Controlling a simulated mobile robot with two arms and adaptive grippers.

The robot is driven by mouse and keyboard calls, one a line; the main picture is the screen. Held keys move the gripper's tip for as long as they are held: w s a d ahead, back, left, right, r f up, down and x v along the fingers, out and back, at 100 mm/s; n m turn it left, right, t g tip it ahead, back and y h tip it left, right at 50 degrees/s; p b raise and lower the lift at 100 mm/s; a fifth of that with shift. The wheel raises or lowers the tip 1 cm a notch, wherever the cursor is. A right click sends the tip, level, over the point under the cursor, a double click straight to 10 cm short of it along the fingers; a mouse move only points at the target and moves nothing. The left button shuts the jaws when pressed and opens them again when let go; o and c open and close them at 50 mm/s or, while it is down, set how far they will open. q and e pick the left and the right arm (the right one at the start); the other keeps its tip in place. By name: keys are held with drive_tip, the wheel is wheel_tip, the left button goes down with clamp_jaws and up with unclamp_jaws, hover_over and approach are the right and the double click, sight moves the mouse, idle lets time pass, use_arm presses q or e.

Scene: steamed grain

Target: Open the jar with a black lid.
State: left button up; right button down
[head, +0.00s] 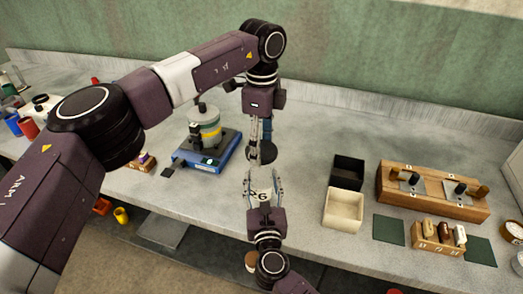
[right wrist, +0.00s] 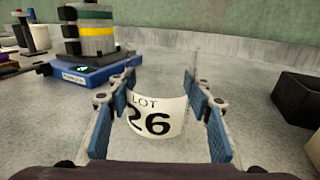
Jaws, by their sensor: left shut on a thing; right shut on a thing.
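The jar is clear and hard to make out; its white label (right wrist: 155,116) reads "LOT 26" and also shows in the head view (head: 262,195). My right gripper (head: 265,186) is shut on the jar from the near side, with blue finger pads on either side of the label in the right wrist view. The black lid (head: 264,153) is a dark disc at the tips of my left gripper (head: 261,138), which comes down from above and is shut on it. In the head view the lid shows beyond the label, with counter visible between. The lid is not visible in the right wrist view.
A blue device (head: 205,154) with a banded container (head: 205,126) stands left of the jar. A black box (head: 347,172), a cream box (head: 343,209) and a wooden rack (head: 435,192) stand to the right. Bare counter lies between.

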drive_tip(key=c, duration=1)
unclamp_jaws()
drive_tip(key=shift+o, duration=0.4)
